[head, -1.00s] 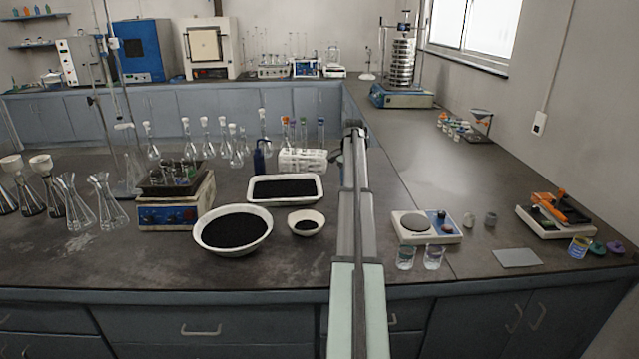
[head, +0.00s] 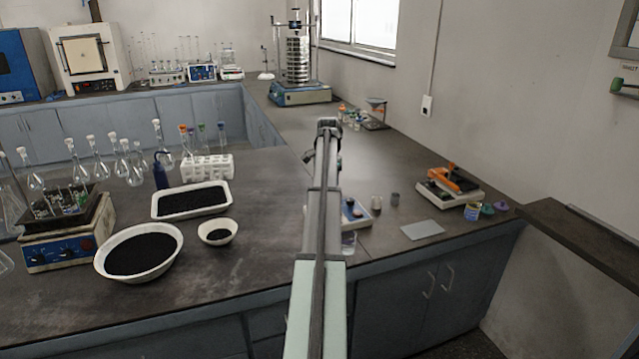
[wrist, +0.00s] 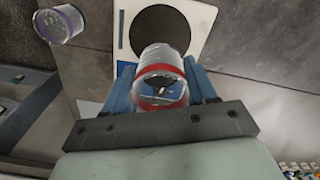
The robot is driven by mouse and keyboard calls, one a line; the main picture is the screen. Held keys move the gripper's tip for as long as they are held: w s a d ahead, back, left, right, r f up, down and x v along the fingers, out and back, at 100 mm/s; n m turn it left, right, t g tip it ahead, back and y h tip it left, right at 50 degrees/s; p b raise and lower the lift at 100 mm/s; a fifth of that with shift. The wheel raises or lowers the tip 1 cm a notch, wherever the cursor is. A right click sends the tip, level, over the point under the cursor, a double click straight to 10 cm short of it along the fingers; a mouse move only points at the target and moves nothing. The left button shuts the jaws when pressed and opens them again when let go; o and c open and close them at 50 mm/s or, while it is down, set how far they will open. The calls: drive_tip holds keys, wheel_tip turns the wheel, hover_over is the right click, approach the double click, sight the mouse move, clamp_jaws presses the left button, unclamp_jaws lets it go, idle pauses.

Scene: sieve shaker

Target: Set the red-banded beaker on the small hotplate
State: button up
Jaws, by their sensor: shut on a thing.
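My gripper (wrist: 161,76) is shut on the red-banded beaker (wrist: 160,100) in the wrist view, with one blue finger on each side of the clear glass. The small hotplate (wrist: 197,20), white with a dark round plate, lies just beyond the beaker in that view. The beaker overlaps the near part of the dark plate; I cannot tell whether they touch. In the head view my arm covers most of the hotplate (head: 358,212), and its fingers are hidden. A beaker (head: 349,243) shows partly beside the arm; I cannot tell which one it is.
Another clear beaker (wrist: 58,25) with a bluish-purple rim stands at upper left in the wrist view. Two small grey pieces (head: 377,202), a flat grey sheet (head: 422,230) and an orange-topped device (head: 450,185) lie right of the hotplate. A white bowl (head: 140,270) stands left.

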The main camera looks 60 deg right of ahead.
drive_tip(key=shift+f, duration=3.3)
drive_tip(key=shift+f, duration=0.55)
drive_tip(key=o, duration=1.3)
